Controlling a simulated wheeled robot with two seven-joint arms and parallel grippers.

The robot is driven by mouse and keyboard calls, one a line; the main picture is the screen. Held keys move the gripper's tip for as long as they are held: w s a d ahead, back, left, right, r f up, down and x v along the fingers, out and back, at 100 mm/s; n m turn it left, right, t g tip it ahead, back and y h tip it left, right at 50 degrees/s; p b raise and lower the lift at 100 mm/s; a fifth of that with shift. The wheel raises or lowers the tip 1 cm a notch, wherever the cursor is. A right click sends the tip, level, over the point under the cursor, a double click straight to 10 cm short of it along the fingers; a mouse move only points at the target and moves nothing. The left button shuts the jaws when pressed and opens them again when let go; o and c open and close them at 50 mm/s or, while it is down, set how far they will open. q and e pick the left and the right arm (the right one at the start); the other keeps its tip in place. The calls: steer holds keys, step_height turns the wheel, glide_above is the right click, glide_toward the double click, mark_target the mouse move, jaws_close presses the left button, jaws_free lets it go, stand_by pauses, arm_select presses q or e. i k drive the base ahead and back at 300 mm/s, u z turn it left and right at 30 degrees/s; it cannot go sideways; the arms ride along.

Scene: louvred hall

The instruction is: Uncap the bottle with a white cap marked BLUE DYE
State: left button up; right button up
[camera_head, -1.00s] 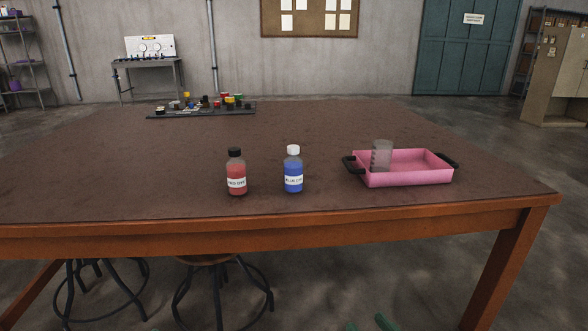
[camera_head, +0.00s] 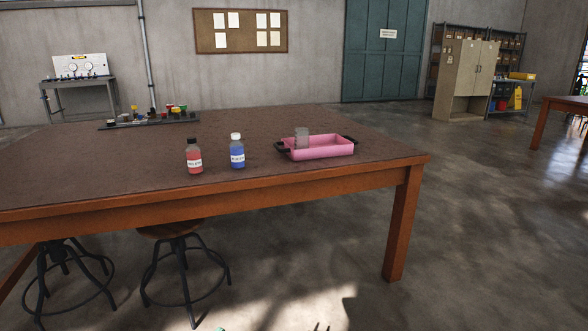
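The bottle marked BLUE DYE (camera_head: 237,157) stands upright near the front edge of the table. It holds blue liquid, has a white label, and its white cap (camera_head: 236,136) is on. Just left of it stands a similar bottle (camera_head: 194,159) with red liquid and a black cap.
The wooden table (camera_head: 300,180) has a dark top. A pink tray (camera_head: 325,148) with black handles holds a clear beaker (camera_head: 301,138). A dark rack (camera_head: 150,121) of small items lies farther back. Stools (camera_head: 178,250) stand under the table. Open floor lies at right.

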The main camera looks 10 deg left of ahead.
mark_target(236, 152)
steer(key=z, duration=0.75)
steer(key=i, duration=0.7)
steer(key=u, duration=0.4)
steer(key=i, duration=1.1)
steer(key=u, duration=0.95)
